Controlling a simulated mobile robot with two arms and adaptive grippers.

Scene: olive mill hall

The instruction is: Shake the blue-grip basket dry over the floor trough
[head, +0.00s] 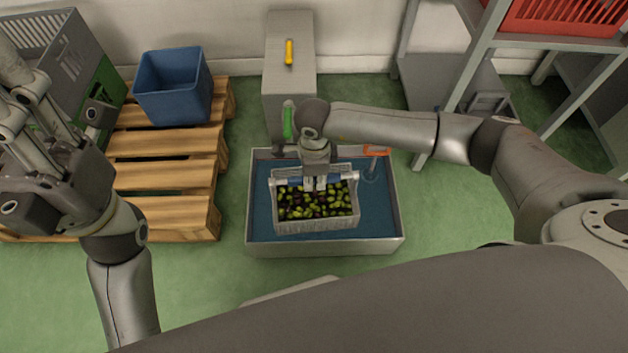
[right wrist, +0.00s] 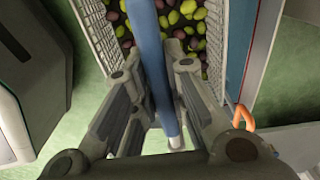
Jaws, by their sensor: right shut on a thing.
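The blue-grip basket (head: 315,226) is a pale mesh basket full of green and dark olives. My right gripper (head: 316,184) is shut on its blue grip (head: 345,181). In the right wrist view the blue grip (right wrist: 152,65) runs between the fingers, with olives below. In the head view the basket appears level, within the outline of a grey trough (head: 325,249) with a blue inside. I cannot tell whether the basket touches the trough or hangs above it. My left gripper (head: 40,130) is at the far left, away from the basket; its fingertips are unclear.
A green-handled item (head: 288,121) and an orange piece (head: 377,151) are at the trough's back edge. A wooden pallet (head: 165,177) with a blue crate (head: 174,88) is left. A grey cabinet (head: 288,85) stands behind; a shelf rack (head: 470,65) is at right. Green floor is free in front.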

